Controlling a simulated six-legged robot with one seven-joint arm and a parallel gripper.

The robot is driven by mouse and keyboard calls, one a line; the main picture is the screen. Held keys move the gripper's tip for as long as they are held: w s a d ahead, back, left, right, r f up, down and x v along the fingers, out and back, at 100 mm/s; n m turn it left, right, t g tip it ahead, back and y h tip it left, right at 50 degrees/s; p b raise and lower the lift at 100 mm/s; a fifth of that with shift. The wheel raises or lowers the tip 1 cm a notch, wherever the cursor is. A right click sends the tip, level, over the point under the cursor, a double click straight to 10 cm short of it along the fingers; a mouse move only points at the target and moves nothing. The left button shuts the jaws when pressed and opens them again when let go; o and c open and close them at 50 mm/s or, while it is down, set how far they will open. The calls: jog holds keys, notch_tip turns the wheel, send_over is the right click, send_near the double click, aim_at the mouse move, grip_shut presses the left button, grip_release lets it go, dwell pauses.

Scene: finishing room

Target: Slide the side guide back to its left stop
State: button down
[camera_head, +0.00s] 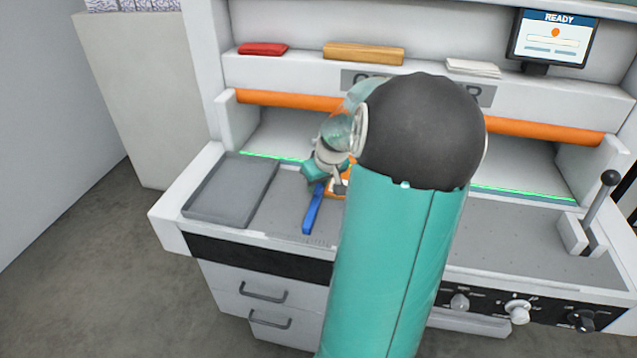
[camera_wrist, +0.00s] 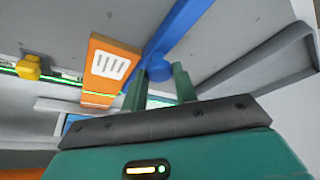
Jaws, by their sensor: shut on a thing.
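The side guide is a blue bar (camera_head: 312,210) on the grey bed, right of the grey tray in the head view. In the wrist view the bar (camera_wrist: 180,28) runs diagonally, with a round blue knob (camera_wrist: 158,68) at its end. My gripper (camera_wrist: 158,82) has its two green fingers on either side of this knob, shut on it. In the head view my gripper (camera_head: 320,172) is at the bar's far end, partly hidden by my arm. I cannot make out the left stop.
A grey tray (camera_head: 203,210) lies left of the guide. An orange block with a white label (camera_wrist: 107,68) sits beside the guide, on the side away from the tray. A yellow knob (camera_wrist: 28,66) lies beyond it. A lever (camera_head: 603,195) stands far right. Bare bed separates guide and tray.

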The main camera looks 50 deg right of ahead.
jog(key=w+a, duration=0.1)
jog(key=w, duration=0.2)
jog(key=w+a, duration=0.2)
jog(key=w, duration=0.1)
jog(key=w+a, duration=0.1)
jog(key=w, duration=0.3)
jog(key=shift+a, duration=0.15)
jog(key=c, duration=1.1)
grip_release()
jog(key=shift+w, duration=0.1)
jog(key=shift+c, duration=0.2)
jog(key=shift+o, duration=0.2)
jog(key=shift+s, duration=0.2)
jog(key=v, duration=1.4)
jog(key=shift+f, duration=0.1)
